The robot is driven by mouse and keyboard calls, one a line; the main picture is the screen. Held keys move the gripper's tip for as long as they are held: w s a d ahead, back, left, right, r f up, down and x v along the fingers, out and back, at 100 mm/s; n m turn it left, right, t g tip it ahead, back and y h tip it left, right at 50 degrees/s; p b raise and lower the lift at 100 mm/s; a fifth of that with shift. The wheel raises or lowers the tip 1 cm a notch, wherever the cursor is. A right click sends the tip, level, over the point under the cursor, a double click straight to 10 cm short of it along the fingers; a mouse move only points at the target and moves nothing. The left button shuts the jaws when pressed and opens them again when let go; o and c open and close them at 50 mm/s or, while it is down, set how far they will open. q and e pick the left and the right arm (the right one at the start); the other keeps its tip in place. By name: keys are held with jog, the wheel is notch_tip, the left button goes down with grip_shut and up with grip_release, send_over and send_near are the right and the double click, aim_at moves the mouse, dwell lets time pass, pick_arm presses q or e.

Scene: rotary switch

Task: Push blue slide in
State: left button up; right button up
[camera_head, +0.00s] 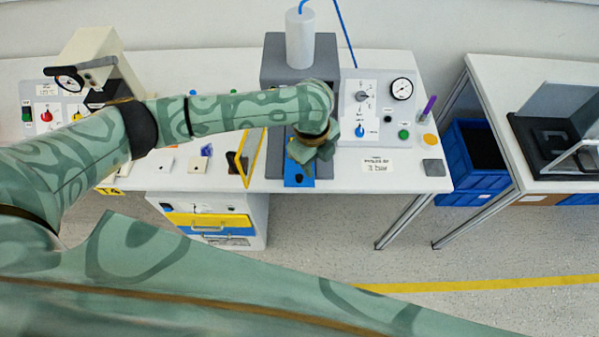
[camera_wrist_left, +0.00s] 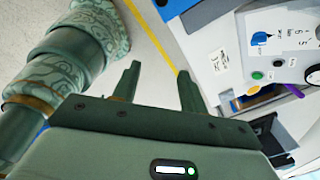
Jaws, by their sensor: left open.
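The blue slide (camera_head: 298,181) is a flat blue plate with a dark hole. It sticks out toward the front table edge below the grey press (camera_head: 285,62). My left gripper (camera_head: 309,155) is over the slide's rear part and hides some of it. Whether they touch cannot be told. In the left wrist view the left gripper (camera_wrist_left: 157,82) has its two fingers apart with nothing between them. A blue piece, seemingly the slide (camera_wrist_left: 176,8), shows at the top edge there, beyond the fingers. My right gripper is not in view.
A yellow frame (camera_head: 244,158) stands just left of the slide. A control panel with knobs and a gauge (camera_head: 402,88) is at the right. A drawer cabinet (camera_head: 208,218) stands below the table, and a blue crate (camera_head: 472,160) stands between the tables. The floor in front is clear.

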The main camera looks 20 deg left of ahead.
pick_arm(q)
jog(key=r+y, duration=0.1)
send_over(299, 176)
jog(key=shift+g, duration=0.3)
notch_tip(299, 176, down, 16)
jog(key=b, duration=0.5)
jog(key=shift+r, duration=0.15)
